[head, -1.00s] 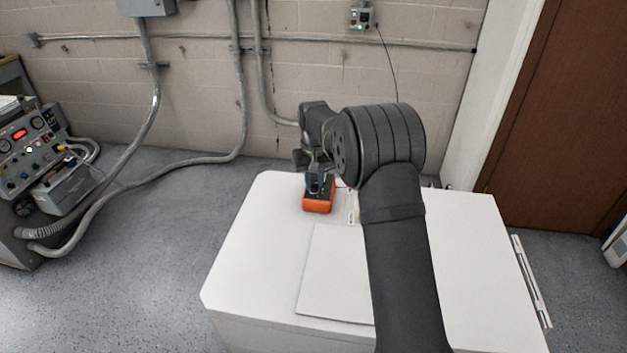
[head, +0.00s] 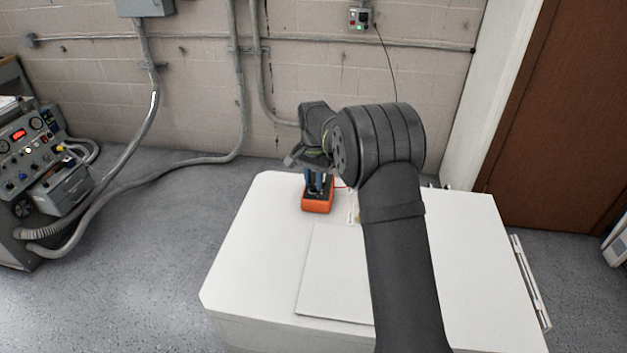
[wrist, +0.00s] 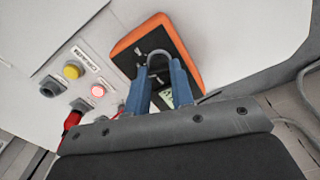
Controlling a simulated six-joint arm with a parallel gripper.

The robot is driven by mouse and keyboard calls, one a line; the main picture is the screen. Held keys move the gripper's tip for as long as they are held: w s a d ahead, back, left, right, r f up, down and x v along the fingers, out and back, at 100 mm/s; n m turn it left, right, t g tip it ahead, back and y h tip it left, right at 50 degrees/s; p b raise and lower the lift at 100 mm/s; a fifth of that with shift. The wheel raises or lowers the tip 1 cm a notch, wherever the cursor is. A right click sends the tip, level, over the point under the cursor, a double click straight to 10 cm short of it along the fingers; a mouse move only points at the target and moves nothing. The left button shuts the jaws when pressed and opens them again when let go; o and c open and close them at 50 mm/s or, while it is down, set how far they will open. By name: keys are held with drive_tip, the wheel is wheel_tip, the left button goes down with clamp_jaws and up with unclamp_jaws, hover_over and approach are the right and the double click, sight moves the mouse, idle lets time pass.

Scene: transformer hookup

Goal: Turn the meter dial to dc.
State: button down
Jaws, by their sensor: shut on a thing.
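The meter (head: 317,206) is an orange-rimmed box with a black face, lying on the white bench top. It also shows in the wrist view (wrist: 125,47), tilted in the picture. My gripper (head: 316,190) points down over the meter's face. In the wrist view, its two blue fingers (wrist: 157,64) are shut on the meter dial (wrist: 158,55), a grey rounded piece showing between the fingertips. The dial's pointer and markings are hidden, so I cannot tell its setting. Part of the meter's display (wrist: 166,97) shows between the fingers.
On the white bench top (head: 250,255), a yellow part (wrist: 72,71), a lit red light (wrist: 98,90) and a red plug (wrist: 71,121) sit beside the meter. A flat white panel (head: 335,285) lies in front. A control console (head: 25,150) stands at far left.

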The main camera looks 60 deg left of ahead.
idle(0.3)
drive_tip(key=c, duration=1.2)
unclamp_jaws()
drive_tip(key=shift+c, duration=0.2)
wheel_tip(320, 180, up, 18)
drive_tip(key=shift+f, duration=0.25)
wheel_tip(320, 180, down, 18)
drive_tip(key=shift+r, duration=0.2)
